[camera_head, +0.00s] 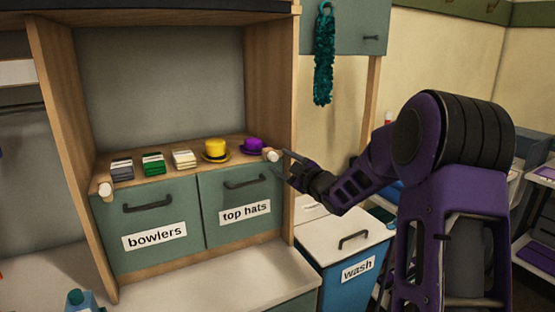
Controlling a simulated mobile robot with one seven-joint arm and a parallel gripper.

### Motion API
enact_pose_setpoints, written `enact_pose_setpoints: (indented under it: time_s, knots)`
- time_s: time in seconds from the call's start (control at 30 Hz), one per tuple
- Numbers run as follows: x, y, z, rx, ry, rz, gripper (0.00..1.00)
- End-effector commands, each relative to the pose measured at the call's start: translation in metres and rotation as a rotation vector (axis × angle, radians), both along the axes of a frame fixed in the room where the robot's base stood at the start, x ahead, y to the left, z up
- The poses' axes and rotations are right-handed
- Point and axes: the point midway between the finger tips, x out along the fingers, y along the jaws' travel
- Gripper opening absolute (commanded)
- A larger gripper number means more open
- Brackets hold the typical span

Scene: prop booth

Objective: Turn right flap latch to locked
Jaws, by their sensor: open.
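The right flap latch (271,154) is a small pale knob with a darker end, at the top right corner of the right flap (226,219), which is green and labelled "top hats". The flap stands upright and looks closed. A similar left latch (105,189) sits at the top left corner of the flap labelled "bowlers" (130,245). My gripper (283,165) is open and empty, just right of the right latch, with its fingers pointing left towards it. I cannot tell whether it touches the latch. The latch's exact turn is too small to read.
On the shelf stand a yellow hat (215,149), a purple hat (253,145) and folded stacks in grey (122,169), green (153,163) and cream (184,158). A wooden side panel (272,90) rises beside the right latch. A blue "wash" bin (350,280) stands below my arm.

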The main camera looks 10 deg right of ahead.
Motion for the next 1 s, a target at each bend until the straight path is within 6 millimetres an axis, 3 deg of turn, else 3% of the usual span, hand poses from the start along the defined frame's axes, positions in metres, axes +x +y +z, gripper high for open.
enact_pose_setpoints:
  time_s: [0.2, 0.57, 0.9, 1.0]
  knots:
    - [0.023, 0.010, 0.000, -0.001, 0.000, 0.001, 0.64]
    - [0.027, 0.011, 0.000, -0.001, 0.000, 0.000, 0.64]
    - [0.027, 0.011, 0.000, -0.001, 0.000, 0.000, 0.03]
    - [0.027, 0.011, 0.000, -0.001, 0.000, 0.000, 0.00]
